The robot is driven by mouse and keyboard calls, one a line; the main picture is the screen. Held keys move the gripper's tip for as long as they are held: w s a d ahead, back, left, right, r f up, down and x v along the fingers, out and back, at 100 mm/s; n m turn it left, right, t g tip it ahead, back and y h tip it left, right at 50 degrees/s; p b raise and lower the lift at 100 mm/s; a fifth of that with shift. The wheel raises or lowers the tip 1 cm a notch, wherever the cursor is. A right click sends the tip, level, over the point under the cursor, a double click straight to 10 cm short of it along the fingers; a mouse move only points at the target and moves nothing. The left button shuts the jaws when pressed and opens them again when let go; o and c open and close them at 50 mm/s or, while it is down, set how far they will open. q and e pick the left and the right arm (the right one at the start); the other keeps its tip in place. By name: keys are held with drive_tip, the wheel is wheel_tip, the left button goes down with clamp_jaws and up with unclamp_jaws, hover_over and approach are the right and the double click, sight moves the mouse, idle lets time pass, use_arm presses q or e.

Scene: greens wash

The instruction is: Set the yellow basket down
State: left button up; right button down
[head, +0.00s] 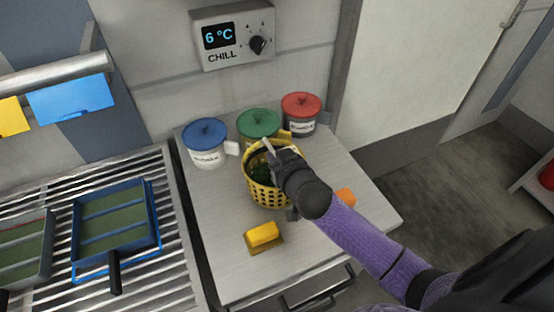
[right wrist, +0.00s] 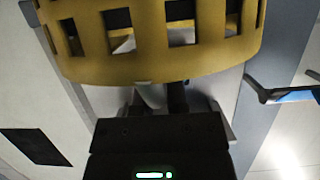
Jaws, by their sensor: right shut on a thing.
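The yellow basket (head: 262,191) is at the middle of the metal counter (head: 212,250) in the head view, with something dark green inside. My right gripper (head: 276,152) is shut on the basket at its upper right side and covers part of it. In the right wrist view the yellow basket (right wrist: 160,45) fills the top, right beyond the gripper. I cannot tell whether its bottom touches the counter. My left gripper is not in view.
Blue (head: 206,140), green (head: 259,127) and red (head: 301,112) lidded tubs stand behind the basket. A yellow block (head: 263,234) lies in front and an orange piece (head: 345,196) to the right. A blue-framed tray (head: 115,226) sits on the slatted rack at left. The counter's front right is clear.

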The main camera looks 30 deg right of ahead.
drive_tip(key=shift+r, duration=0.1)
drive_tip(key=c, duration=1.1)
unclamp_jaws()
drive_tip(key=o, duration=0.4)
drive_tip(key=shift+o, duration=0.2)
drive_tip(key=shift+s+r, duration=0.15)
drive_tip(key=p+v, duration=0.2)
drive_tip(key=v, duration=0.9)
drive_tip(key=shift+s+p, duration=0.35)
drive_tip(key=shift+p, duration=0.05)
